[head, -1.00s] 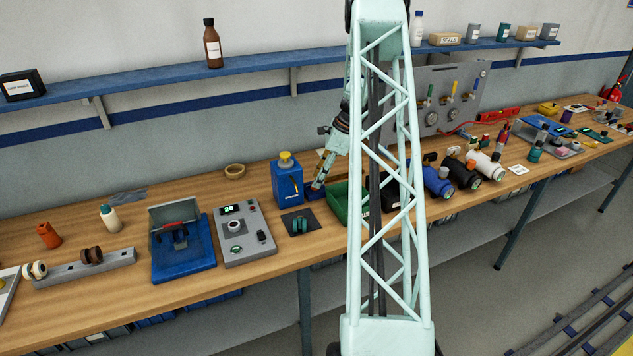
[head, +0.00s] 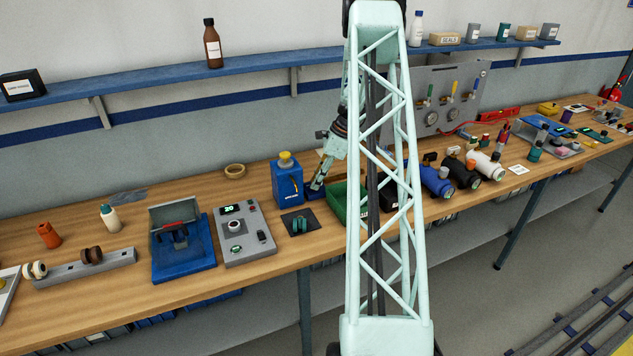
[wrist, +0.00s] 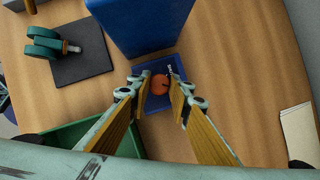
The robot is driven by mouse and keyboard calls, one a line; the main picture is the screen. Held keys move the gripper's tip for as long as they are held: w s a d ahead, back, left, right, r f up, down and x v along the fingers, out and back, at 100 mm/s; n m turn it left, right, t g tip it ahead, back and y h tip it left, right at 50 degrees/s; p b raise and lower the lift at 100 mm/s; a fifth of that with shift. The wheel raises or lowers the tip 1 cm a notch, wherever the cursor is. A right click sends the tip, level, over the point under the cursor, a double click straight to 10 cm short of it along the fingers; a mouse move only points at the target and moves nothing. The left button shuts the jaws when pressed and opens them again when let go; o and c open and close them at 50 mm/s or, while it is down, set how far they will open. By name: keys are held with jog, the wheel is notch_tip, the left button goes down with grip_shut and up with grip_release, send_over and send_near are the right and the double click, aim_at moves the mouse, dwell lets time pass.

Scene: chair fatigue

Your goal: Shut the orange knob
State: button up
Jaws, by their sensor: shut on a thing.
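The orange knob (wrist: 159,84) is round and sits on a small dark blue base (wrist: 157,103) beside a tall blue canister (wrist: 140,22). In the wrist view my gripper (wrist: 160,82) has one finger on each side of the knob and is shut on it. In the head view my gripper (head: 316,186) points down just right of the blue canister (head: 287,187), which has a yellow top. The knob is hidden or too small to make out there.
A green bin (head: 340,203) stands close to my gripper, partly behind my column. A dark mat with a green caster (head: 300,224) lies in front of the canister. A grey control box (head: 244,232) is to the left. Bare tabletop shows right of the knob in the wrist view.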

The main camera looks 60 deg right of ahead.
jog(key=shift+n, duration=0.3)
jog(key=n, duration=0.2)
jog(key=n+g+y, duration=0.1)
jog(key=n, duration=0.3)
jog(key=shift+w+d+g+y, duration=0.15)
jog(key=shift+w+g+y, duration=0.1)
jog(key=shift+g+y, duration=0.15)
jog(key=n, duration=0.2)
jog(key=n+g, duration=0.1)
jog(key=n, duration=0.1)
jog(key=shift+w+g, duration=0.1)
jog(key=shift+g, duration=0.2)
jog(key=shift+n+g, duration=0.6)
jog(key=shift+n, duration=1.1)
jog(key=o, duration=0.8)
jog(key=shift+o, duration=0.2)
jog(key=shift+r, duration=0.1)
jog(key=v, duration=0.7)
